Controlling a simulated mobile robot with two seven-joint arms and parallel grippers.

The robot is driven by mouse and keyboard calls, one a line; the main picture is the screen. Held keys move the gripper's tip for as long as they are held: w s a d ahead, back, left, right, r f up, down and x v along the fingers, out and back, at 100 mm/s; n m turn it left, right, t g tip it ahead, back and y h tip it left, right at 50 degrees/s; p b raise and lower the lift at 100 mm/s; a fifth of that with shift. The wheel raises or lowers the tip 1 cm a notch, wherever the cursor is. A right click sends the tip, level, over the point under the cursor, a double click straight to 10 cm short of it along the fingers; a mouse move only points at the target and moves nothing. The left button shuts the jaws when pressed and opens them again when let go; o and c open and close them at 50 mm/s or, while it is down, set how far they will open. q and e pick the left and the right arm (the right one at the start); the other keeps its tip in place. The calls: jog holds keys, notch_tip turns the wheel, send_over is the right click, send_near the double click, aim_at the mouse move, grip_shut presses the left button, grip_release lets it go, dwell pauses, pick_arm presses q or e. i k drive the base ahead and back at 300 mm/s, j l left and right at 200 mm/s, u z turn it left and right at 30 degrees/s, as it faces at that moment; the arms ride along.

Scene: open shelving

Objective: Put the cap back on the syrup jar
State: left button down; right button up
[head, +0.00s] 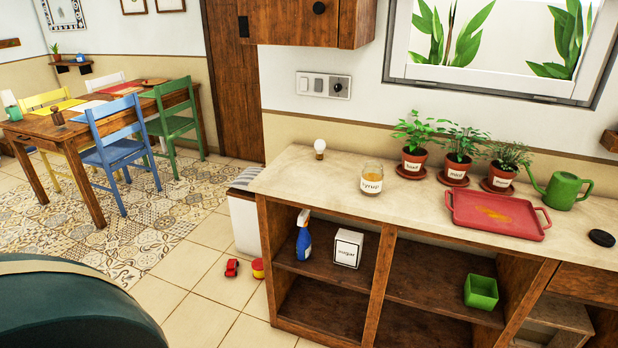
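The syrup jar (371,179) is a small clear glass jar with a white label. It stands upright on the pale top of the shelving, left of the potted plants, and its mouth looks open. A round black cap (602,239) lies flat on the same top at the far right, right of the red tray. The jar and the cap are far apart. Neither of my grippers is in view.
A red tray (458,222), labelled plant pots (412,162), a green watering can (565,190) and a white bulb-like object (320,148) share the counter top (290,176). Shelves below hold a spray bottle (303,240), sugar box (348,248) and green bin (480,291).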

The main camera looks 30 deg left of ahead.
aim_at(373, 174)
jog(key=u, duration=0.7)
jog(key=z, duration=1.25)
jog(key=u, duration=1.25)
